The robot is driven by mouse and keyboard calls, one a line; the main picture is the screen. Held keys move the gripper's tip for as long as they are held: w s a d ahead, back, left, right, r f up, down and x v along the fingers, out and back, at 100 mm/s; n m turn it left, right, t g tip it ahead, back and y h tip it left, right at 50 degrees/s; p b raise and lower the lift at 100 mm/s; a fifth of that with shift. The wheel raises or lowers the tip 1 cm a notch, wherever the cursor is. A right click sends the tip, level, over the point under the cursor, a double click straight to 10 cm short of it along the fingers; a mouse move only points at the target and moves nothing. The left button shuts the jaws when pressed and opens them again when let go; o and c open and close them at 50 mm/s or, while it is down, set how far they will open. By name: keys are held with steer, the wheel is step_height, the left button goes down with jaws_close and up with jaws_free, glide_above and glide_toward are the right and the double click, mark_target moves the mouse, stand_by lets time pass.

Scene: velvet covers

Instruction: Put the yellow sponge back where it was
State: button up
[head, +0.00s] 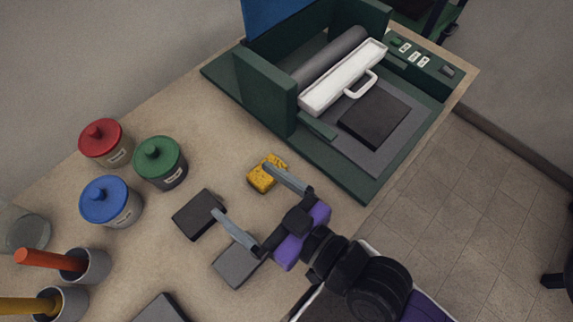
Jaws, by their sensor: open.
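The yellow sponge (266,174) lies on the tan tabletop, just left of the green machine's base. My gripper (246,190) reaches in from the lower right with its two fingers wide apart. The upper finger's tip is right beside the sponge and seems to overlap its right edge; I cannot tell whether they touch. The lower finger's tip is by a dark square block (198,214). Nothing is held between the fingers. No mark shows where the sponge lay before.
A green machine (262,98) with a grey roller and white handled bar stands at the back right. Red (101,134), green (159,150) and blue (103,194) lidded jars stand left. Cups with orange and yellow handles are lower left. A grey block (236,266) lies below my gripper.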

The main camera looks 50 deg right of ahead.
steer(key=shift+g+h, duration=0.5)
steer(key=shift+h, duration=0.1)
steer(key=s+d, duration=0.1)
steer(key=s, duration=0.1)
steer(key=s+d+f, duration=0.1)
steer(key=s+d, duration=0.1)
steer(key=s, duration=0.1)
steer(key=s+d+f, duration=0.1)
steer(key=s, duration=0.1)
steer(key=shift+s+d+f, duration=0.2)
steer(key=shift+s, duration=0.15)
steer(key=s+d, duration=0.4)
steer(key=s, duration=0.3)
steer(key=shift+d+r+g, duration=0.15)
steer(key=shift+r+g, duration=0.15)
steer(key=shift+r, duration=0.05)
